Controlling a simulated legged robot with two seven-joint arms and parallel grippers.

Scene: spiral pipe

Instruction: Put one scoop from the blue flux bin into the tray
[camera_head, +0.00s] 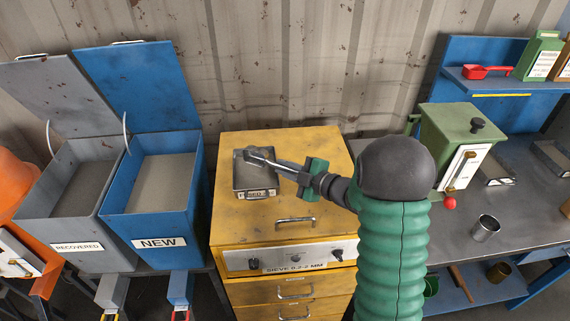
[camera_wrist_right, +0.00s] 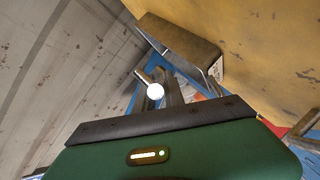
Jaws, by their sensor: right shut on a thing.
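The blue flux bin (camera_head: 148,220), labelled NEW, stands open at the left with its lid up and grey-brown material inside. A small metal tray (camera_head: 241,183) with a partly hidden label ending in "ED" is on top of the yellow sieve cabinet (camera_head: 325,160). In the right wrist view the tray (camera_wrist_right: 180,42) shows beyond the fingers (camera_wrist_right: 165,90); the exact grip is partly hidden. Whether the tray is lifted I cannot tell. My left gripper is not in view.
A grey bin (camera_head: 72,215), labelled RECOVERED, stands open left of the blue one. A red scoop (camera_head: 485,71) lies on the blue shelf at the right. The workbench holds a green box (camera_head: 455,135), a metal cup (camera_head: 485,229) and metal trays (camera_head: 495,170). The cabinet's near top is clear.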

